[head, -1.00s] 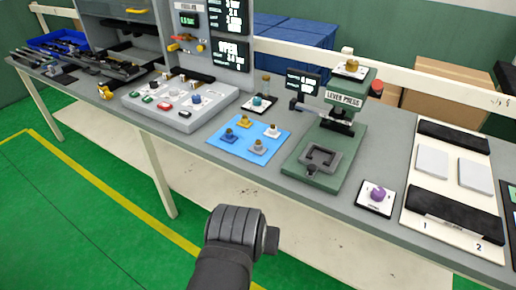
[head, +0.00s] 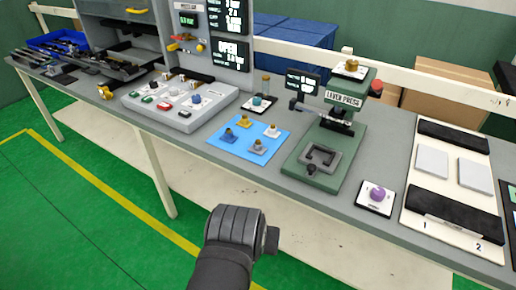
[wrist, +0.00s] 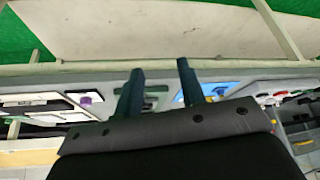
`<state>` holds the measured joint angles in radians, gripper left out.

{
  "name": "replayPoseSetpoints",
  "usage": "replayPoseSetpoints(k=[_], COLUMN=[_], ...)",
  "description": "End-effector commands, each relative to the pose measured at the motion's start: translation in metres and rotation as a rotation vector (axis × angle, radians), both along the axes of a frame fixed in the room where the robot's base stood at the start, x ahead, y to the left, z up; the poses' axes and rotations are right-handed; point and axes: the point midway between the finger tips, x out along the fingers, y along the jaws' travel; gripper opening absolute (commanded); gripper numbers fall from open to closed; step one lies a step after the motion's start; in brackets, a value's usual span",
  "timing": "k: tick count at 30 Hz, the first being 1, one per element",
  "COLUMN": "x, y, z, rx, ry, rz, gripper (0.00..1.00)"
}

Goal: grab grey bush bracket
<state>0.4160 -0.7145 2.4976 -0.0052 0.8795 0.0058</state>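A blue mat (head: 222,146) lies on the bench with several small bush brackets on it. A blue bracket (head: 229,135), a yellow bracket (head: 243,122) and a pale bracket (head: 272,131) share the mat. My gripper (wrist: 160,68) shows two dark fingers spread apart with nothing between them, in the wrist view. The blue mat (wrist: 188,91) is partly hidden behind a finger there; I cannot make out the grey bracket. In the head view my arm is in front of the bench, away from the mat.
A green lever press (head: 318,165) stands right of the mat. A purple knob on a white plate (head: 377,194) and a white board with pads (head: 450,190) are further right. A grey button panel (head: 180,105) is left. The bench's front edge lies between my arm and the mat.

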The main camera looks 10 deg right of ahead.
Motion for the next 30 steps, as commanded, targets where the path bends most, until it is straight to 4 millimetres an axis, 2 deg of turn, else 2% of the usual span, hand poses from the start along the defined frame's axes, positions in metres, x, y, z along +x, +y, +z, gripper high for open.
replayPoseSetpoints(k=[5,8,9,16,19,23,30], x=[0.0,0.0,0.0,0.0,0.009,0.044,0.145], y=[0.0,0.0,0.0,0.0,-0.005,-0.026,-0.087], z=[0.0,0.0,0.0,0.0,0.01,0.047,0.155], rx=[0.0,0.0,0.0,-0.001,-0.028,-0.151,-0.56], ry=[0.0,0.0,0.0,-0.001,-0.012,-0.049,-0.114], rz=[0.0,0.0,0.0,0.001,0.029,0.147,0.47], gripper=[0.36,0.52,0.54,0.54,0.54,0.54,0.54])
